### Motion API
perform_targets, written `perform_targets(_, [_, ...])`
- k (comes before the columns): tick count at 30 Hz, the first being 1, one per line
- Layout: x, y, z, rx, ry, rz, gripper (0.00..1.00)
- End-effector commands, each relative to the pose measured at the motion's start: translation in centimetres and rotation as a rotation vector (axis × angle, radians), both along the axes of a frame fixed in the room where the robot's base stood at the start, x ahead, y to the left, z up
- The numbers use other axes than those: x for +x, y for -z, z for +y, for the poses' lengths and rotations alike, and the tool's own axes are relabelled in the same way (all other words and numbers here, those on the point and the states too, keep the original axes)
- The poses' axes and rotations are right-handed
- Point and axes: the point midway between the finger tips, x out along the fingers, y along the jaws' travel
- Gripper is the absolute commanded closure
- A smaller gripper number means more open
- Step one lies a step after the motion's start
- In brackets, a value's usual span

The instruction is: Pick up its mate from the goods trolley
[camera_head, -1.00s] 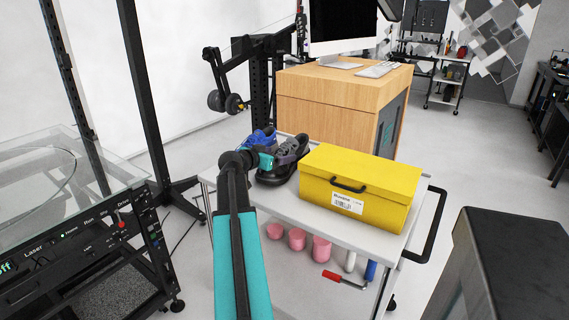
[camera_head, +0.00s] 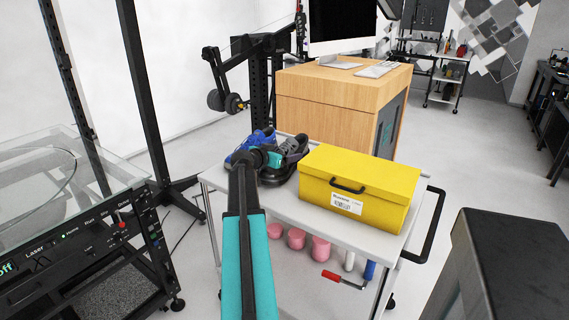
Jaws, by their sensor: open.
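The goods trolley (camera_head: 309,216) stands in front of me with a light top shelf. At the left end of its top are a blue shoe (camera_head: 262,137) and a dark grey shoe (camera_head: 292,146), close together. My arm reaches up to them from below. My gripper (camera_head: 279,160) is at the shoes, its teal part over the dark grey one. Its fingertips are too small and partly hidden to make out, and I cannot tell whether it touches a shoe. The lower parts of both shoes are partly covered by my arm.
A yellow toolbox (camera_head: 359,186) stands on the trolley right of the shoes. Pink cups (camera_head: 296,239) and a red-handled tool (camera_head: 332,275) lie on the lower shelf. A wooden desk (camera_head: 330,109) is behind. A laser machine (camera_head: 75,235) stands left, a dark box (camera_head: 515,265) right.

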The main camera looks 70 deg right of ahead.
Motion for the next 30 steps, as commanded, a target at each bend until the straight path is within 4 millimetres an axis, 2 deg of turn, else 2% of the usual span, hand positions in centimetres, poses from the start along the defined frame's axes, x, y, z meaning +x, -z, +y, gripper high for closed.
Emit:
perform_targets(13, [0.07, -0.03, 0.07, 0.000, -0.001, 0.000, 0.21])
perform_targets(14, [0.07, -0.03, 0.07, 0.000, -0.001, 0.000, 0.25])
perform_targets(23, [0.10, -0.02, 0.09, 0.000, -0.001, 0.000, 0.75])
perform_targets(30, [0.13, -0.14, 0.08, -0.001, -0.002, 0.001, 0.76])
